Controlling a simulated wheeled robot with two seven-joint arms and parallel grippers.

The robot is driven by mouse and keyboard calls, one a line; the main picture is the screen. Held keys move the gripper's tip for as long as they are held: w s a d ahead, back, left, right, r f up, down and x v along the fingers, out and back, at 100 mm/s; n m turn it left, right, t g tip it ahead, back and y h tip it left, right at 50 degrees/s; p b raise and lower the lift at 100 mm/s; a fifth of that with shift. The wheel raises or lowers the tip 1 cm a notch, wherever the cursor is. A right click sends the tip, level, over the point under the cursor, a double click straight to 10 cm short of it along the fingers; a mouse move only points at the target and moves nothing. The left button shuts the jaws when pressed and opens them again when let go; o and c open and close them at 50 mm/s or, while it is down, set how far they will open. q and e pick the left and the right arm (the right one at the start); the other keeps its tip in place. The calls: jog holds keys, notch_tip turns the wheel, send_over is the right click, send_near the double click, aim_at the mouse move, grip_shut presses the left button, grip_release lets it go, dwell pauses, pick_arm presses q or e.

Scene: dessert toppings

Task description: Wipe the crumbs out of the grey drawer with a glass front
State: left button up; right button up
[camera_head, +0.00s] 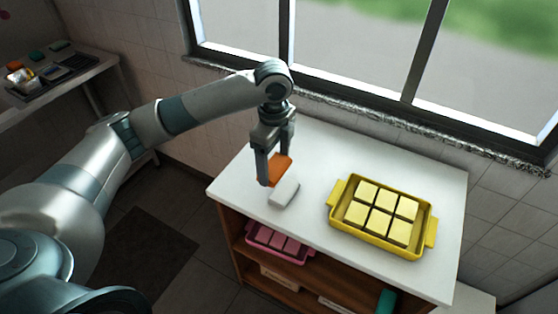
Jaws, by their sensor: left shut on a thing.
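My left gripper (275,167) is over the left part of the white counter top (316,150), pointing down. It is shut on an orange flat-sided thing (281,169), which may be a sponge or cloth; its exact kind is unclear. A small white rounded block (285,194) is just below and beside it, on the counter; I cannot tell whether the two touch. No grey drawer with a glass front and no crumbs can be made out. My right gripper is not in view.
A yellow tray (432,231) with several pale yellow squares stands on the counter's right part. Shelves below hold a pink tray (257,245) and other items. A window (350,50) is behind; a side table (95,68) stands at far left.

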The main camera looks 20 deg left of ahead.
pick_arm(q)
jog(key=shift+s, duration=0.1)
jog(key=shift+s+d+r+n, duration=0.45)
jog(key=shift+s+r+n, duration=0.1)
jog(key=shift+n, duration=0.55)
jog(key=s+d+r+n+p, duration=0.1)
jog(key=s+r+n, duration=0.2)
jog(key=s+n, duration=0.2)
jog(key=s+d+r+n+p, duration=0.1)
jog(key=s+d+r+n, duration=0.1)
jog(key=n, duration=0.9)
jog(key=shift+s+d+r+n+p, duration=0.2)
jog(key=shift+s+r+n+p, duration=0.25)
jog(key=shift+s, duration=0.9)
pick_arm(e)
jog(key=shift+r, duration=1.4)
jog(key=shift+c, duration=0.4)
